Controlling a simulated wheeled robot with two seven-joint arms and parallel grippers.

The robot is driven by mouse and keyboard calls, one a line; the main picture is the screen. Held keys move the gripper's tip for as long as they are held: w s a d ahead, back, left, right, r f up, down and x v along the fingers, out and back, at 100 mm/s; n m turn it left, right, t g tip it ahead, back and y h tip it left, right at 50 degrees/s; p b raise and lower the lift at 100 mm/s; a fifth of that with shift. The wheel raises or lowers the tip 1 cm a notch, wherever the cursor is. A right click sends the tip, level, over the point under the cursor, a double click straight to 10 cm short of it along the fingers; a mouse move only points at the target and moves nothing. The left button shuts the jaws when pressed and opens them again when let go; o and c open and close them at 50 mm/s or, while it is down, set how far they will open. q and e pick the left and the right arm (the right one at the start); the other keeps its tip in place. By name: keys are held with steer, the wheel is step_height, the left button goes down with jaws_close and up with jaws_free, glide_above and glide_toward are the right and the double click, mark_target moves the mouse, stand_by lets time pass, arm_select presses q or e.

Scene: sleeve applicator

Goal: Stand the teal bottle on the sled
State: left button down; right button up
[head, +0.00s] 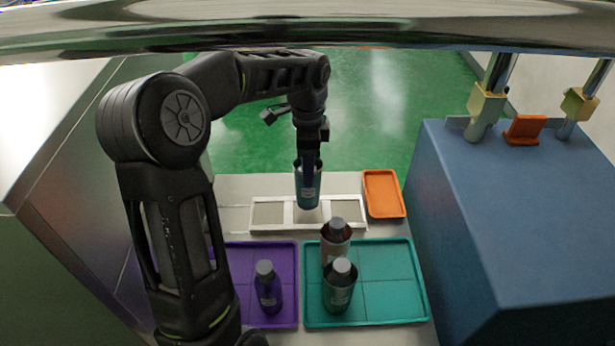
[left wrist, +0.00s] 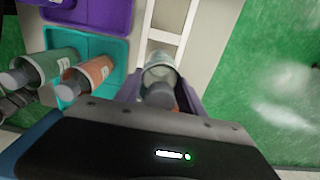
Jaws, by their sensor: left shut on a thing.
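My left gripper (head: 309,160) is shut on the teal bottle (head: 308,190) and holds it upright. The bottle is in front of the middle of a white frame with grey panels (head: 268,214), which looks like the sled. I cannot tell whether its base touches the frame. In the left wrist view the bottle (left wrist: 160,74) is between the fingers, over or beside the white frame (left wrist: 163,37). The fingers hide part of the bottle. My right gripper is not in view.
A teal tray (head: 395,300) holds a grey-green bottle (head: 340,290) and a brownish bottle (head: 335,245). A purple tray (head: 240,258) holds a purple bottle (head: 267,290). An orange tray (head: 383,194) lies right of the frame. A blue block (head: 510,220) with metal posts stands at the right.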

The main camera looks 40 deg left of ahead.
arm_select(q)
steer(key=shift+f, duration=1.95)
steer(key=c, duration=0.7)
jaws_free()
step_height(320, 180, up, 12)
steer(key=shift+r, duration=0.1)
